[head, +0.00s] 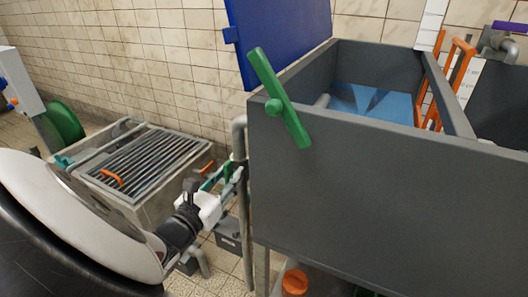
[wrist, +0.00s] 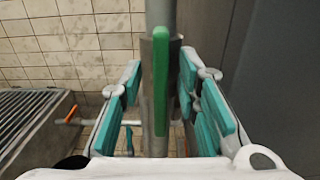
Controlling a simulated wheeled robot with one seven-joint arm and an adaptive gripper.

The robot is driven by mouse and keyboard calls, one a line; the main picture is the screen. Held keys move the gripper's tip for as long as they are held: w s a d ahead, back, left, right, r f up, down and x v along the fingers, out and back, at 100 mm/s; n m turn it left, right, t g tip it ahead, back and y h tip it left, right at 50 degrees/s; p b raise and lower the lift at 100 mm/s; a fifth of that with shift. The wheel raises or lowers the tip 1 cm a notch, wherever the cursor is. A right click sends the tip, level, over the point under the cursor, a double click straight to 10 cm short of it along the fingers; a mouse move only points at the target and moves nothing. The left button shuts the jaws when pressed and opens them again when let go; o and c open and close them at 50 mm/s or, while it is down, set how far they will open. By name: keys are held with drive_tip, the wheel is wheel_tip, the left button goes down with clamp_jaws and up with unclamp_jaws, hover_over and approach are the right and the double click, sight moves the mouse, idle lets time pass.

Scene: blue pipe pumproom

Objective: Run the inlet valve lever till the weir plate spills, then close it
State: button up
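A green lever (wrist: 160,82) lies lengthwise along a grey vertical pipe (wrist: 147,128) in the wrist view. My gripper (head: 231,176) is open at this pipe, left of the grey tank (head: 385,185). In the wrist view its teal-padded fingers stand on both sides of the lever, with gaps visible to either side. A larger green handle (head: 280,98) sits tilted on the tank's near left corner. Blue water (head: 372,102) shows inside the tank. I cannot tell which part is the weir plate, or whether water spills.
A grated basin (head: 150,165) stands at the left, with an orange handle (head: 111,178) on it. A blue panel (head: 275,35) rises behind the tank. Orange rails (head: 460,67) and a white scale (head: 431,25) are at its right. An orange object (head: 294,283) is below the tank.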

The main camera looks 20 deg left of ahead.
drive_tip(key=shift+w, duration=0.1)
drive_tip(key=shift+c, duration=0.2)
clamp_jaws()
